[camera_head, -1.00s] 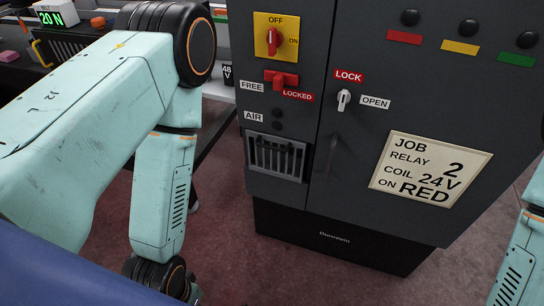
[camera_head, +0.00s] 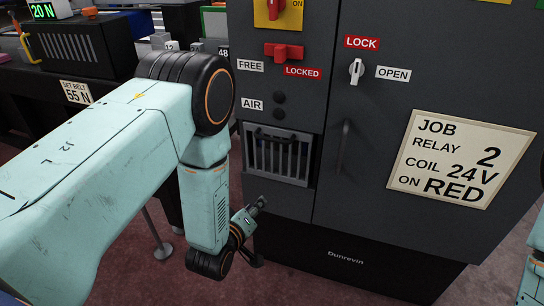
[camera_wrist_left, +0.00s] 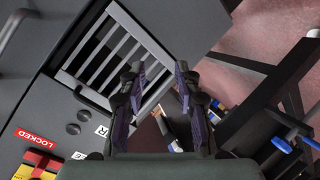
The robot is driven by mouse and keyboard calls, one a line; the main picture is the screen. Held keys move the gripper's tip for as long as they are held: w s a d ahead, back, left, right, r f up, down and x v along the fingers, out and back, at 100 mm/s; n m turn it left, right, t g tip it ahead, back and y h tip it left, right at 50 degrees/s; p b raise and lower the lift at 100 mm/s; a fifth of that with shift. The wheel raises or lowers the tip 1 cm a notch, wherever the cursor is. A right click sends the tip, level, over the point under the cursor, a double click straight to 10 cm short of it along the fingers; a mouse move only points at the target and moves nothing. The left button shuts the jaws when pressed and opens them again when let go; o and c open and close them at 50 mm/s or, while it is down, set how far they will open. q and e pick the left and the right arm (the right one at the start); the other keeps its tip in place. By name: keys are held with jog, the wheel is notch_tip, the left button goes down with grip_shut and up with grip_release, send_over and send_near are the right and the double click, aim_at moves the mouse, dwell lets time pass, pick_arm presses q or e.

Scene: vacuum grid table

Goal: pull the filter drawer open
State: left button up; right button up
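The filter drawer (camera_head: 280,160) is a slatted grille panel low on the left of the dark cabinet, with a dark bar handle along its top edge. It looks flush with the cabinet front. In the left wrist view the grille (camera_wrist_left: 100,50) lies ahead and to the left of the fingers. My left gripper (camera_wrist_left: 159,67) is open, its two fingertips apart, with nothing between them. It appears in front of the drawer's lower right part and apart from the handle (camera_wrist_left: 92,97). In the head view my left wrist is just below and left of the grille. My right gripper is out of view.
A cabinet door handle (camera_head: 343,147) and white key switch (camera_head: 357,70) are to the right. Loose items (camera_wrist_left: 285,145) show beyond the fingers.

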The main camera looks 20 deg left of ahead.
pick_arm(q)
jog(key=w+r+n+t, duration=0.4)
jog(key=w+r, duration=0.1)
jog(key=r, duration=0.2)
jog(key=n+t, duration=0.3)
jog(key=n, duration=0.1)
send_near(272, 140)
jog(key=f+x, duration=0.1)
jog(key=x, duration=0.2)
jog(key=shift+g+h, duration=0.3)
jog(key=shift+w+r+b, duration=0.4)
jog(key=shift+w, duration=0.85)
jog(key=shift+w+r+b, duration=0.4)
jog(key=shift+w, duration=0.8)
jog(key=shift+w+r+b, duration=0.4)
jog(key=shift+w, duration=0.85)
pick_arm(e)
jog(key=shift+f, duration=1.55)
pick_arm(q)
jog(key=shift+c, duration=0.2)
grip_shut()
